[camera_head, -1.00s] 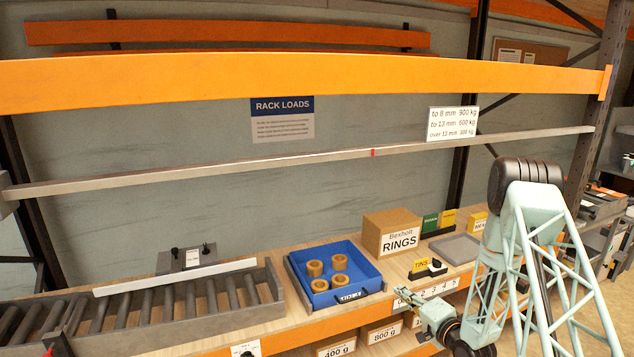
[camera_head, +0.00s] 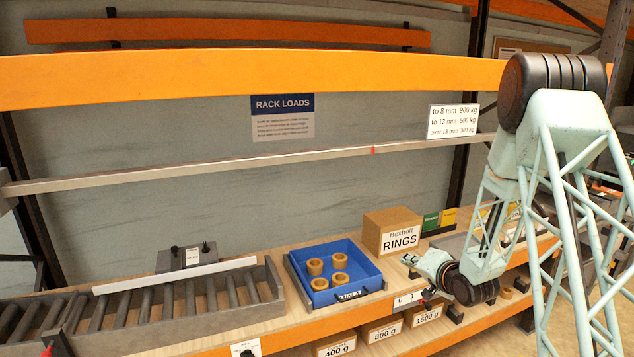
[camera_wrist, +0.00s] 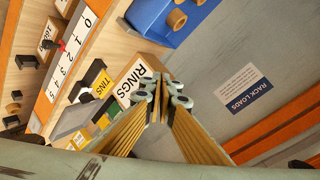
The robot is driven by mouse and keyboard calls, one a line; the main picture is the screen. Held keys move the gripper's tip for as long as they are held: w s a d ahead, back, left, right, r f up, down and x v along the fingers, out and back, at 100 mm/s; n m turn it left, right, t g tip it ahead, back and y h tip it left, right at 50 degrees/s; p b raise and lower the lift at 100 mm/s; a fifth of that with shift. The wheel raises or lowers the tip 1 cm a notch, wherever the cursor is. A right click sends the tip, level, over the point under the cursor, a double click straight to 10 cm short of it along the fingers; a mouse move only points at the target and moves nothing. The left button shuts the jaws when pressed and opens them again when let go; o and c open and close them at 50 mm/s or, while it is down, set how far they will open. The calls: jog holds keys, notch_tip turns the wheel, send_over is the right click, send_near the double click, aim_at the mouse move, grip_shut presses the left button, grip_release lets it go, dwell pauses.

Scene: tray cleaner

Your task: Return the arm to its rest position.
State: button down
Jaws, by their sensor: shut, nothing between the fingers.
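My arm (camera_head: 565,115) stands at the right in the head view, its elbow raised and its forearm folded down toward the shelf. My gripper (camera_head: 411,260) is at the forearm's lower end, just right of the blue tray and in front of the RINGS box. In the wrist view my gripper (camera_wrist: 160,95) has its fingertips together, with nothing between them. The gripper appears above the shelf and apart from the things around it.
A blue tray (camera_head: 372,272) holds several tan rings (camera_head: 339,261). The RINGS box (camera_head: 392,233) stands behind my gripper. A roller conveyor (camera_head: 140,312) lies at the left. An orange beam (camera_head: 250,80) crosses above. Cartons (camera_head: 381,331) sit below the shelf.

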jog(key=s+a+r+n+g+h+b, duration=0.15)
jog(key=s+r+n+g+h, duration=0.25)
jog(key=s+r, duration=1.9)
jog(key=s+a+r+n+g, duration=0.1)
jog(key=s+a, duration=0.1)
jog(key=s, duration=1.2)
jog(key=s+a+r+n+g+b, duration=0.1)
jog(key=s+a+r+g, duration=0.1)
jog(key=s, duration=1.2)
jog(key=s+a+r+n+g+y+b, duration=0.1)
jog(key=s+a, duration=0.3)
jog(key=s, duration=1.1)
jog(key=shift+a+r+n+g, duration=0.25)
jog(key=shift+n+g, duration=0.15)
jog(key=shift+g, duration=0.1)
